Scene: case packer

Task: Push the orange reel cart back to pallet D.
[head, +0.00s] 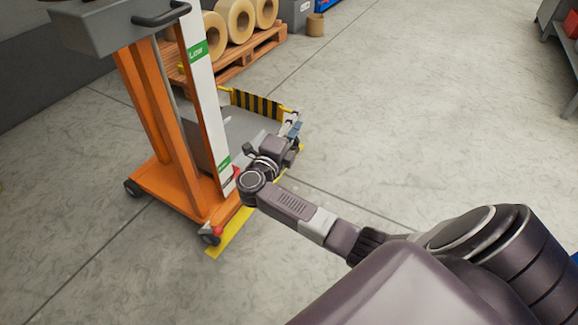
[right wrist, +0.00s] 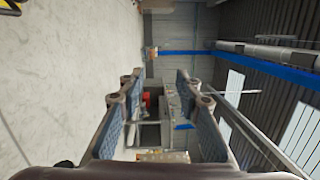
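The orange reel cart (head: 172,150) stands upright on the floor at the left of the head view, with a grey box and dark handle (head: 162,14) at its top. A grey low platform and a yellow-black striped plate (head: 257,104) show at its far side. My right gripper (head: 294,130) is low, beside or over the platform's right edge; I cannot tell if it touches. In the right wrist view its two fingers (right wrist: 161,98) are spread with nothing between them. A wooden pallet (head: 240,62) with large yellowish rolls (head: 236,20) lies behind the cart; no letter is readable. My left gripper is out of view.
A yellow floor stripe (head: 231,234) runs along the cart's right side. A small brown cylinder (head: 315,24) stands near the pallet. A grey bench or rack (head: 562,35) is at the upper right. The floor between is clear.

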